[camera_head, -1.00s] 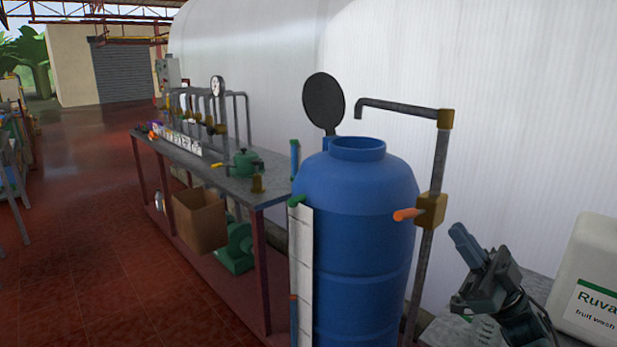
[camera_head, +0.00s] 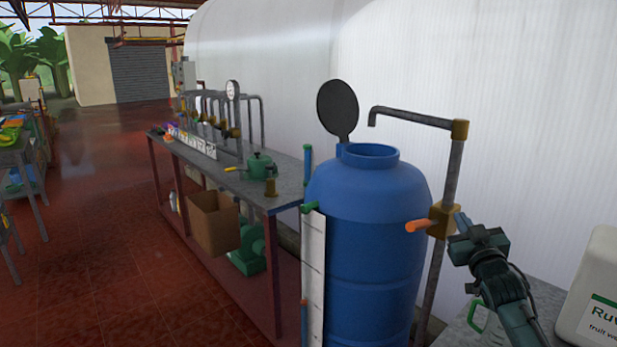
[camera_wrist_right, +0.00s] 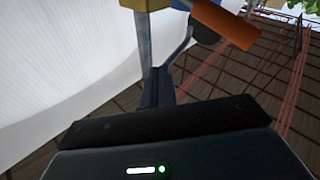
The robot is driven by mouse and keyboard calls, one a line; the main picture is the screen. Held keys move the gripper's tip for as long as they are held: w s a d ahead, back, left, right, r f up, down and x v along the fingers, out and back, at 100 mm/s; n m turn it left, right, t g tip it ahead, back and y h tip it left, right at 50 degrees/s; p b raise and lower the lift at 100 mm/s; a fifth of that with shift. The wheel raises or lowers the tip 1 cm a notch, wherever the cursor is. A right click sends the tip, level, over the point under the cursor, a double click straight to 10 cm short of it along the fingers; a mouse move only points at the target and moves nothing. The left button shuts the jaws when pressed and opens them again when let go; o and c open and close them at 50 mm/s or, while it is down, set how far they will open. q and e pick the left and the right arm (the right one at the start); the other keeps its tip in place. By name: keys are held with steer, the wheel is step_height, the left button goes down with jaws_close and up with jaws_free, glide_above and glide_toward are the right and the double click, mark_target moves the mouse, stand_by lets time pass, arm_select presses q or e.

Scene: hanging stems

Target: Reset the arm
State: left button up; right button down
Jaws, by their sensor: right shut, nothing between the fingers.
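My right gripper (camera_head: 461,222) is raised at the right of the head view, pointing up, with its arm coming from the lower right. It is shut and empty. It appears just right of the brass valve (camera_head: 444,220) with the orange handle (camera_head: 416,226); I cannot tell whether they touch. In the right wrist view the closed dark fingers (camera_wrist_right: 157,86) point up, with the orange handle (camera_wrist_right: 222,22) above and to their right. My left gripper is not in view.
A blue barrel (camera_head: 368,240) with its round lid open stands beside the upright pipe (camera_head: 452,180). A white jug (camera_head: 597,290) and a green-handled measuring jug (camera_head: 476,316) are near my right arm. A metal workbench (camera_head: 232,178) runs to the left.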

steer(key=s+a+f+n+g, duration=0.1)
steer(key=s+a+f+g, duration=0.2)
steer(key=f, duration=0.4)
steer(key=s+a+f+g+y, duration=0.1)
steer(key=s+a+f, duration=0.2)
steer(key=s+f, duration=0.3)
steer(key=s+a+f+n+g, duration=0.1)
steer(key=s+a+f, duration=0.25)
steer(key=f, duration=0.45)
steer(key=s+a+f+g+y, duration=0.1)
steer(key=s+a+f, duration=0.2)
steer(key=s, duration=0.6)
steer(key=s+a+f+g+y, duration=0.1)
steer(key=s+a+f+g, duration=0.1)
steer(key=s, duration=0.7)
steer(key=s+a+f+m+g+y, duration=0.1)
steer(key=s+a+f, duration=0.3)
steer(key=s, duration=0.5)
steer(key=shift+a+f, duration=0.4)
steer(key=shift+a, duration=0.4)
